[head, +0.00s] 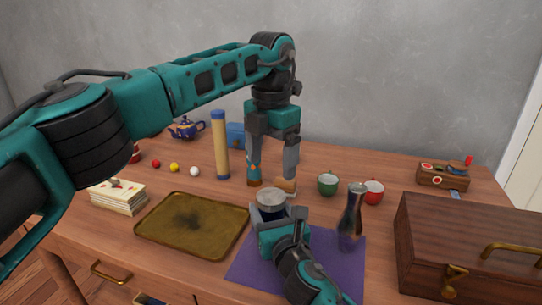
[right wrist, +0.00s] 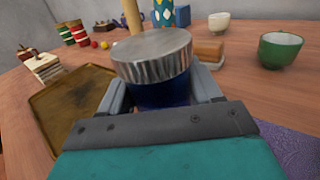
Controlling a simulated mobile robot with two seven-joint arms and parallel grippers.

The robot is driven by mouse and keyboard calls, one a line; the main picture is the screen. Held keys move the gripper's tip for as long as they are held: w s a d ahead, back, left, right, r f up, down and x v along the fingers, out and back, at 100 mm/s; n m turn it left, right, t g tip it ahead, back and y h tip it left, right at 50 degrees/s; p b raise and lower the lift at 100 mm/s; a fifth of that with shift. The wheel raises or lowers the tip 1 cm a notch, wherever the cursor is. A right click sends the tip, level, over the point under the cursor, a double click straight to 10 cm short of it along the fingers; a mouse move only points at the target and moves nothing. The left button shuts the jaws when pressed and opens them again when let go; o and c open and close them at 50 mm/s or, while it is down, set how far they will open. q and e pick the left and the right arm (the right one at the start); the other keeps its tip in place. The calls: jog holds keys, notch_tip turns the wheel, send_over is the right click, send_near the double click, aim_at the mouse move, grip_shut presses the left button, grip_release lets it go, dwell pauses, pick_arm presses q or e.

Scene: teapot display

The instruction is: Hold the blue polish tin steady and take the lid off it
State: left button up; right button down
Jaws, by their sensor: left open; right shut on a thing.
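The blue polish tin (right wrist: 165,94) stands upright between the fingers of my right gripper (right wrist: 162,84), which is shut on it. Its ribbed silver lid (right wrist: 152,55) sits on top; in the head view the lid (head: 271,196) shows just above my right gripper (head: 272,214). The tin's body is mostly hidden there by my gripper. My left gripper (head: 273,176) is open and points down, higher in the picture than the lid and apart from it.
A brown tray (head: 190,228) lies left of the tin, a purple cloth (head: 250,270) in front. A wooden block (head: 286,186) and yellow cylinder (head: 220,150) are behind. A wooden case (head: 460,240) blocks the right.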

aim_at(271, 196)
pick_arm(q)
jog(key=m, duration=0.7)
jog(key=shift+m, duration=0.4)
jog(key=m, duration=0.5)
jog(key=shift+m, duration=0.3)
jog(key=m, duration=0.5)
jog(key=shift+m, duration=0.3)
jog(key=m, duration=0.3)
jog(key=shift+m, duration=0.3)
jog(key=m, duration=0.3)
jog(key=shift+m, duration=0.3)
jog(key=shift+f, duration=4)
